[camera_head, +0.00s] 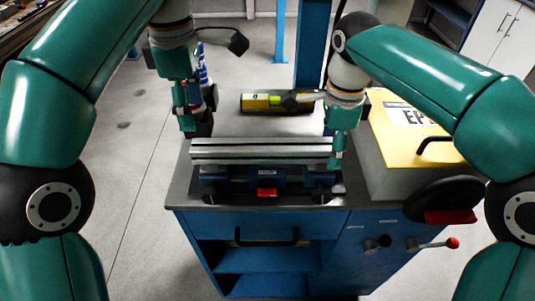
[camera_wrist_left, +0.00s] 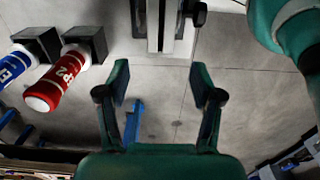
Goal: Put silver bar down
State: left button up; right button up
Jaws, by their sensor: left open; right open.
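The silver bar (camera_head: 260,150) is a long grooved metal profile in the head view. It lies level across a blue fixture (camera_head: 240,181) on the dark top of a blue cabinet. My left gripper (camera_head: 197,122) is open at the bar's left end, and the head view does not show clearly whether it touches. In the left wrist view its fingers (camera_wrist_left: 160,70) are spread with nothing between them. A silver-grey end piece (camera_wrist_left: 153,25) shows beyond the fingertips. My right gripper (camera_head: 338,158) is open at the bar's right end, its fingertips partly hidden; contact is unclear.
A yellow-topped box (camera_head: 405,125) stands right of the bar. A yellow level (camera_head: 262,102) lies behind it. A red-knobbed lever (camera_head: 435,244) sticks out at the cabinet's front right. Red (camera_wrist_left: 58,80) and blue (camera_wrist_left: 14,68) cylinders show in the wrist view. Left floor is clear.

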notch_tip(320, 180, up, 10)
jog(key=shift+w+f, duration=0.15)
jog(key=shift+r, duration=1.05)
dwell(0.4)
